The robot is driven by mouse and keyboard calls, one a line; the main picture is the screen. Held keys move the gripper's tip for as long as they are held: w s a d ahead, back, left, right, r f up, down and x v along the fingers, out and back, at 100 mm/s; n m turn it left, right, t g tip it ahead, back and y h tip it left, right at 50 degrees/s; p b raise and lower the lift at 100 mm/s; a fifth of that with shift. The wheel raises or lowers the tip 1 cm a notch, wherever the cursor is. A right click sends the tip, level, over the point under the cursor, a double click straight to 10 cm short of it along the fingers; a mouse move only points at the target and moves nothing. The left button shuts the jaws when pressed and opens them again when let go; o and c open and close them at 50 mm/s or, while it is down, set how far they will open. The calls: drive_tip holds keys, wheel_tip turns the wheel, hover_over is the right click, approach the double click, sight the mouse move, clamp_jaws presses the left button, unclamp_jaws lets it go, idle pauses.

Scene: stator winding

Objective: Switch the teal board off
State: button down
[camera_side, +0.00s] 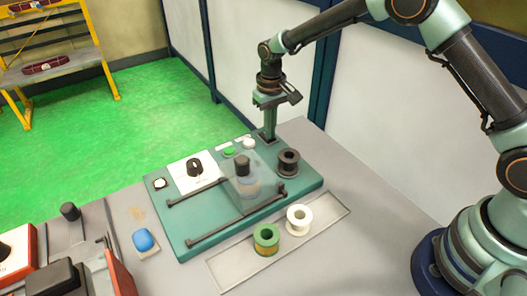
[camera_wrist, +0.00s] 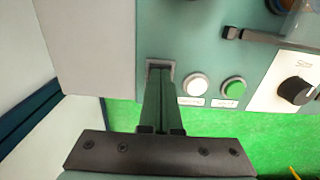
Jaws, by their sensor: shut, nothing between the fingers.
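The teal board (camera_side: 165,220) lies on the grey bench in the side view, and part of it fills the top of the wrist view (camera_wrist: 210,25). My gripper (camera_side: 267,136) points straight down at the board's far corner, its fingers shut and empty. In the wrist view my closed fingertips (camera_wrist: 160,72) are over a small grey-framed square fitting (camera_wrist: 160,63), probably a switch. They cover most of it, so its position is hidden. I cannot tell whether they touch it. A white button (camera_wrist: 197,84) and a green button (camera_wrist: 233,90) sit beside it.
A black knob (camera_side: 194,168) on a white plate, a clear cover (camera_side: 240,187) and a black spool (camera_side: 288,162) are on the board. Green (camera_side: 266,239) and white (camera_side: 300,219) spools stand in front. A blue button (camera_side: 144,240) and red-sided units are at left.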

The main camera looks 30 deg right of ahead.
drive_tip(key=shift+r, duration=3.5)
drive_tip(key=s+d+r+t, duration=0.1)
drive_tip(key=s+d+r, duration=0.2)
drive_tip(key=s+r, duration=0.3)
drive_tip(key=s+d+r+t, duration=0.2)
drive_tip(key=s+d+r, duration=0.1)
drive_tip(key=r, duration=0.4)
drive_tip(key=s+d+t, duration=0.2)
drive_tip(key=s+d, duration=0.1)
drive_tip(key=s, duration=1)
drive_tip(key=shift+d+r+t, duration=0.25)
drive_tip(key=shift+r+t, duration=0.05)
drive_tip(key=shift+r, duration=0.05)
